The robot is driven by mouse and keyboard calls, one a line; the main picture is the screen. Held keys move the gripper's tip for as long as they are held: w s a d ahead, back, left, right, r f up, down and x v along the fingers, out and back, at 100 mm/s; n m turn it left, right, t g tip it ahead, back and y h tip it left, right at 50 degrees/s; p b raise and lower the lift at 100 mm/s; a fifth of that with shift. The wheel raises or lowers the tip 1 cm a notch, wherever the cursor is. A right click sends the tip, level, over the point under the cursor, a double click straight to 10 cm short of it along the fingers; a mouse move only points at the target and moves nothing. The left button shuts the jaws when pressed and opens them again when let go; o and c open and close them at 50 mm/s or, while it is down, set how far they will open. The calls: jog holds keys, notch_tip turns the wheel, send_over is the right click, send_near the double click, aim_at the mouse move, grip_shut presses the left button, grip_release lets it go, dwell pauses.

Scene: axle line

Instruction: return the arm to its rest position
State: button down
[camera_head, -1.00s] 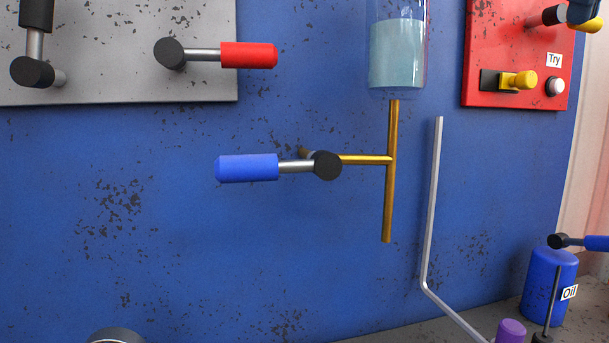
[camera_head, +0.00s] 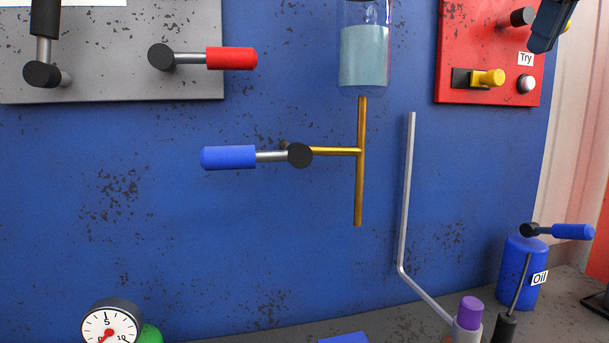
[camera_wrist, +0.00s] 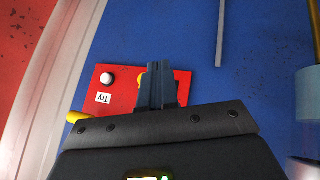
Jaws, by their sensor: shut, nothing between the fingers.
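My gripper (camera_wrist: 158,84) shows in the wrist view with its two dark fingers together and nothing between them. It is in front of the red panel (camera_wrist: 181,84), and its fingers hide part of a yellow part on it. In the head view, a dark blue part of my gripper (camera_head: 551,24) shows at the top right, in front of the red panel (camera_head: 452,40). The rest of my arm is outside the head view.
A blue-handled lever (camera_head: 228,157) and brass pipe (camera_head: 360,190) stand out from the blue wall below a glass cylinder (camera_head: 363,58). A grey bent rod (camera_head: 406,190), blue oil can (camera_head: 513,270), purple-capped item (camera_head: 470,310) and gauge (camera_head: 110,325) are lower down.

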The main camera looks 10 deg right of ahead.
jog(key=w+a+f+t+y, duration=0.3)
jog(key=w+a+f+y, duration=0.2)
jog(key=a+f, duration=0.3)
jog(key=w+a+f+t+y, duration=0.3)
jog(key=w+a+f+y, duration=0.25)
jog(key=f, duration=0.55)
jog(key=s+a+f+m+t+h, duration=0.1)
jog(key=s+a+f+m+t, duration=0.2)
jog(key=f, duration=0.6)
jog(key=s+a+f+m+t+h, duration=0.1)
jog(key=s+a+f+m, duration=0.2)
jog(key=f, duration=0.6)
jog(key=s+a+f+h, duration=0.2)
jog(key=s+f+h, duration=0.1)
jog(key=s+f, duration=0.6)
jog(key=s+a+f+h, duration=0.2)
jog(key=s+f, duration=0.5)
jog(key=s, duration=0.5)
jog(key=s+d+r+n+g, duration=0.1)
jog(key=s+n, duration=0.1)
jog(key=s, duration=0.9)
jog(key=s+d+n+g, duration=0.1)
jog(key=s+d+n, duration=0.1)
jog(key=s, duration=0.9)
jog(key=shift+s+r+n, duration=0.3)
jog(key=shift+r+n, duration=0.05)
jog(key=shift+n, duration=0.45)
